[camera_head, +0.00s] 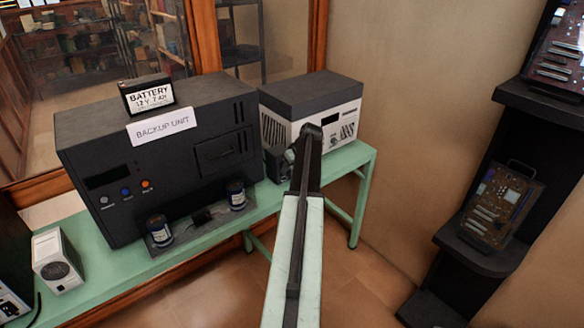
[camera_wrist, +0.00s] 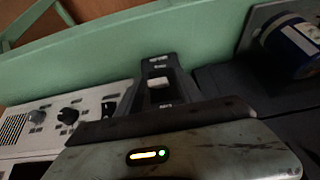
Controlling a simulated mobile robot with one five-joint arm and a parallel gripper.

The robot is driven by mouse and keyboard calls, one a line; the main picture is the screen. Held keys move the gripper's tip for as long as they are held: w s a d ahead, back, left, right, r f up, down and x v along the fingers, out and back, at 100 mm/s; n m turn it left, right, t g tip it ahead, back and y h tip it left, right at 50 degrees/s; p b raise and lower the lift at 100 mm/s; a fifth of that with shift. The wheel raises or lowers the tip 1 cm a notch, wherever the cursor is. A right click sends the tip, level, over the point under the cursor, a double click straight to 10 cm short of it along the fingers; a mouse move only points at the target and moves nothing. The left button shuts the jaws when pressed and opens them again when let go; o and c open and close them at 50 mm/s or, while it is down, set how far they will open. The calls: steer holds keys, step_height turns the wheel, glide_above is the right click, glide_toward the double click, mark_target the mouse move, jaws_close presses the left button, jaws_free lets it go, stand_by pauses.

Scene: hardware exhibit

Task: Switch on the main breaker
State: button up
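A dark switch housing with a pale toggle (camera_wrist: 158,83), which looks like the main breaker, shows at the middle of the wrist view. Small labels sit above and below the toggle, too blurred to read. I cannot tell the toggle's on or off position. In the wrist view my gripper's grey body with a lit yellow-green indicator fills the bottom, close in front of the housing.
The black backup unit (camera_head: 75,150) stands on the green bench (camera_head: 210,238), with a battery (camera_head: 147,95) on top and two jars at its front. The white-fronted unit (camera_head: 347,120) is to its right. A dark shelf (camera_head: 465,262) stands far right. Floor between is clear.

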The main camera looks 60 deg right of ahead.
steer(key=shift+s, duration=0.1)
steer(key=p+v, duration=0.6)
steer(key=v, duration=0.1)
steer(key=shift+r+p, duration=0.35)
steer(key=shift+p, duration=0.05)
steer(key=shift+s+a, duration=0.1)
steer(key=shift+s, duration=0.05)
